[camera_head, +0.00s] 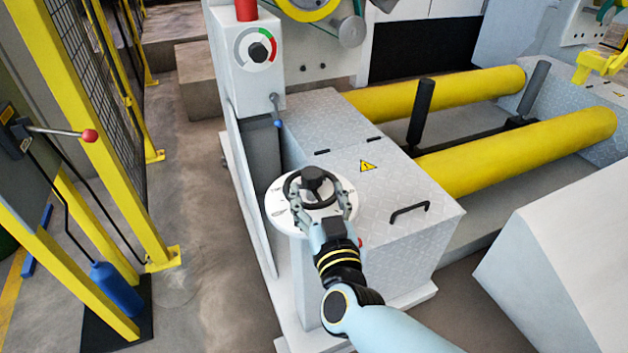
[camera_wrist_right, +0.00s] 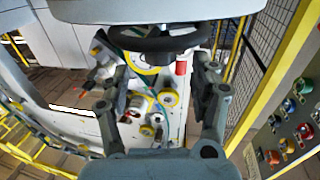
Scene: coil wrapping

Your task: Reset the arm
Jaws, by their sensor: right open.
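My right gripper (camera_head: 322,206) is open at a black handwheel (camera_head: 297,187) on a white round dial plate (camera_head: 275,203). In the head view its two fingers spread over the near side of the wheel, one left and one right of the hub. In the right wrist view the dark wheel (camera_wrist_right: 150,46) shows at the top, and the open fingers of my right gripper (camera_wrist_right: 160,88) stand apart on either side below it. I cannot tell whether the fingers touch the rim. My right arm reaches in from the bottom. My left gripper is not in view.
A grey metal cabinet (camera_head: 355,235) with a black handle stands right of the wheel. Yellow rollers (camera_head: 440,92) lie behind it. A yellow-framed mesh fence (camera_head: 100,75) and a red-knobbed lever (camera_head: 70,133) are at the left. Bare floor (camera_head: 195,230) lies between fence and machine.

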